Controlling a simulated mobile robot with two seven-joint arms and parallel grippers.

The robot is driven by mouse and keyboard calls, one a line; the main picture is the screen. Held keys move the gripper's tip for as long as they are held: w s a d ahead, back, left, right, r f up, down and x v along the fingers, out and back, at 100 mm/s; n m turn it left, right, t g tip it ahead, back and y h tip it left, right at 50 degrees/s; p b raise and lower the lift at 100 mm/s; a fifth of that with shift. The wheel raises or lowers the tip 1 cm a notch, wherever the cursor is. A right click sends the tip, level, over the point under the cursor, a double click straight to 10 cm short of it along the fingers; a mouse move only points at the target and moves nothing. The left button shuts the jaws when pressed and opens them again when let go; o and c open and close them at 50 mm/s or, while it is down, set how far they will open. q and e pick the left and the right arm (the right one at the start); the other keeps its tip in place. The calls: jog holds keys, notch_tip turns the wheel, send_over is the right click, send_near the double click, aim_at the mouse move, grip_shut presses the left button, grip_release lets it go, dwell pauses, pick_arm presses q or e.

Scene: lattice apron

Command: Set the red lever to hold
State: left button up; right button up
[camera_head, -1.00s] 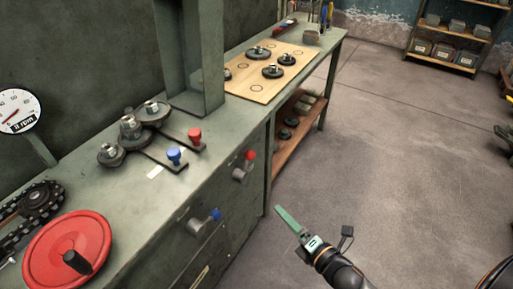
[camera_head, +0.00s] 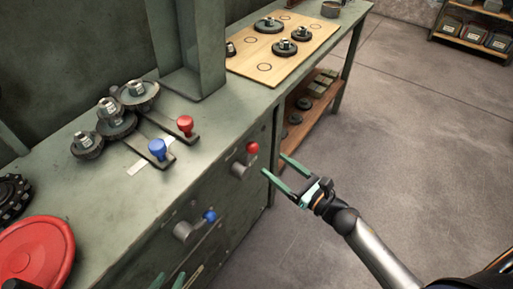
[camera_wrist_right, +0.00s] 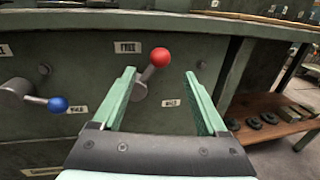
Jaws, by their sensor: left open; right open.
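The red lever (camera_head: 252,148) is on the cabinet's front panel. In the right wrist view its red ball (camera_wrist_right: 160,57) points up and to the right from a grey hub, between the FREE label (camera_wrist_right: 127,47) above and the HOLD label (camera_wrist_right: 172,103) at right. My right gripper (camera_head: 276,165) is open and empty, just right of the lever in the head view. In the wrist view the lever appears between its fingers, with no contact visible. My left gripper (camera_head: 168,281) is open at the bottom edge, mostly out of frame.
A blue lever (camera_head: 209,216) is on the same panel, lower left, pointing toward its own HOLD label (camera_wrist_right: 78,108). Red (camera_head: 185,125) and blue (camera_head: 157,149) knobs stand on the benchtop beside gears. A red wheel (camera_head: 40,245) is at left. Open floor lies right.

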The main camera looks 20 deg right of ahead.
aim_at(257, 150)
jog(key=x, duration=0.8)
jog(key=shift+w+a, duration=0.15)
jog(key=shift+w, duration=0.2)
grip_shut()
dwell(1.0)
